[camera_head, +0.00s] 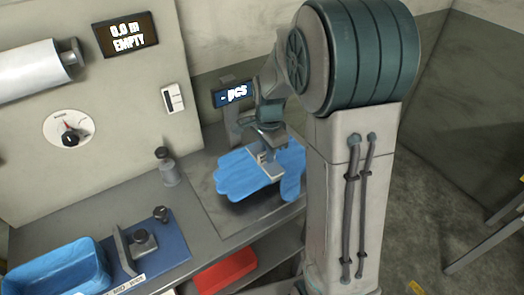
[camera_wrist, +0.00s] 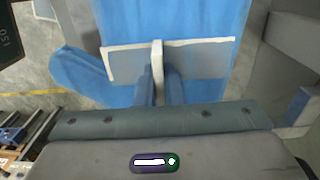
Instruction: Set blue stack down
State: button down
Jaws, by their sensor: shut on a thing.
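The blue stack (camera_head: 245,178) is hand-shaped, with fingers and a thumb, and lies roughly flat over the grey plate (camera_head: 215,225) at the counter's right part. My gripper (camera_head: 266,163) is shut on the stack from above, its pale-edged jaw piece lying across the blue. In the wrist view, the stack (camera_wrist: 205,18) fills the upper middle, and my gripper (camera_wrist: 158,75) covers part of it. A dark shadow shows under the stack's front edge. I cannot tell whether the stack touches the plate.
A small display (camera_head: 233,94) reading "- pcs" stands behind the plate. A blue board with a clamp-like fixture (camera_head: 140,243) and a blue bin (camera_head: 58,270) are further left. A red bin (camera_head: 225,271) sits below the counter.

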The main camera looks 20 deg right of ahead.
aim_at(262, 155)
jog(key=w, duration=0.1)
jog(key=w+a, duration=0.1)
jog(key=shift+w, duration=0.4)
jog(key=shift+f+p, duration=0.65)
jog(key=shift+f, duration=1.1)
jog(key=shift+f, duration=0.2)
jog(key=c, duration=1.5)
grip_release()
jog(key=shift+c, duration=0.2)
